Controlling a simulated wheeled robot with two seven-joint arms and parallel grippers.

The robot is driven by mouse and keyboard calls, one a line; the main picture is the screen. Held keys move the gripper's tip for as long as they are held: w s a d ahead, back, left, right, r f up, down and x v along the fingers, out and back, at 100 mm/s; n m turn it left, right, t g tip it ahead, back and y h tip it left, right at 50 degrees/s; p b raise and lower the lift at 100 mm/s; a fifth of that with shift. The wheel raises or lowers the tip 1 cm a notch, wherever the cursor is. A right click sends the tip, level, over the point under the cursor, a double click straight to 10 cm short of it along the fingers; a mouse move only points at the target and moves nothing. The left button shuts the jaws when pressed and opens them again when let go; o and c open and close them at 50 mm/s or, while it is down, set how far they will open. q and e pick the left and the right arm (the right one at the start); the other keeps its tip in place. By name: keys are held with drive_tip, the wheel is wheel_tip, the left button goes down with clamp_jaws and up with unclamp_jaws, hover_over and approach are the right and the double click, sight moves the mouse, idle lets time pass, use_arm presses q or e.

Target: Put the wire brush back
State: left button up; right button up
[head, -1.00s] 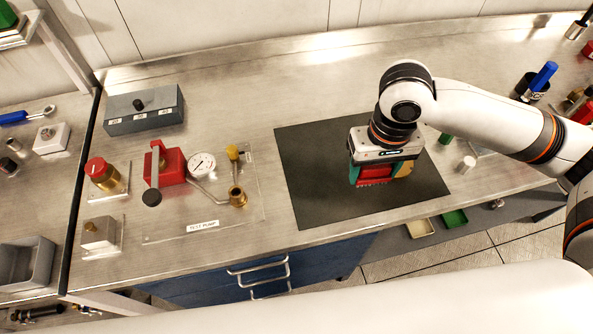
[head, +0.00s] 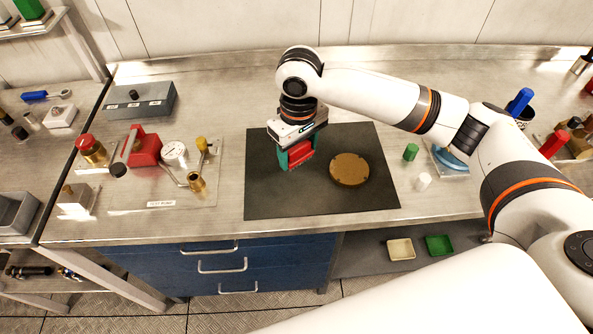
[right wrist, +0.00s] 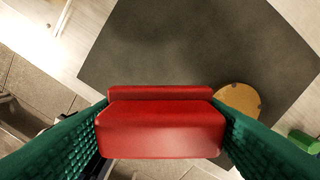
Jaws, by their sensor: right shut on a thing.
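The wire brush shows as a red block (head: 301,152) in the head view. My right gripper (head: 297,160) is shut on it, with a green finger on each side, above the left part of the dark mat (head: 265,200). In the right wrist view the red brush (right wrist: 160,130) sits between the two green fingers and the mat lies below. Its bristles are hidden in that view. A round brass disc (head: 349,170) lies on the mat to the right of the gripper. My left gripper is not in view.
Left of the mat stands the test pump board (head: 150,195) with a gauge and red block. A grey box (head: 140,108) is behind it. Right of the mat are a green cylinder (head: 410,152), a white cylinder (head: 424,181) and a cup with a blue-handled tool (head: 519,102).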

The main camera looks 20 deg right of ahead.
drive_tip(key=n, duration=0.2)
hover_over(283, 176)
drive_tip(key=f, duration=0.2)
wheel_tip(283, 176, down, 2)
drive_tip(key=shift+f+p, duration=0.2)
drive_tip(key=shift+p, duration=0.3)
wheel_tip(283, 176, down, 3)
drive_tip(key=shift+r, duration=0.1)
wheel_tip(283, 176, down, 2)
drive_tip(key=shift+f+p, duration=0.25)
drive_tip(key=shift+p, duration=0.15)
drive_tip(key=shift+f, duration=0.3)
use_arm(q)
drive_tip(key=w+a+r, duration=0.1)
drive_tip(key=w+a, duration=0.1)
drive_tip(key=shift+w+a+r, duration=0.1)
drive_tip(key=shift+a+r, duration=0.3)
use_arm(e)
drive_tip(key=shift+f, duration=0.1)
drive_tip(key=shift+f, duration=0.1)
drive_tip(key=o, duration=0.9)
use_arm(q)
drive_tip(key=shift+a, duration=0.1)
use_arm(e)
drive_tip(key=shift+o, duration=0.2)
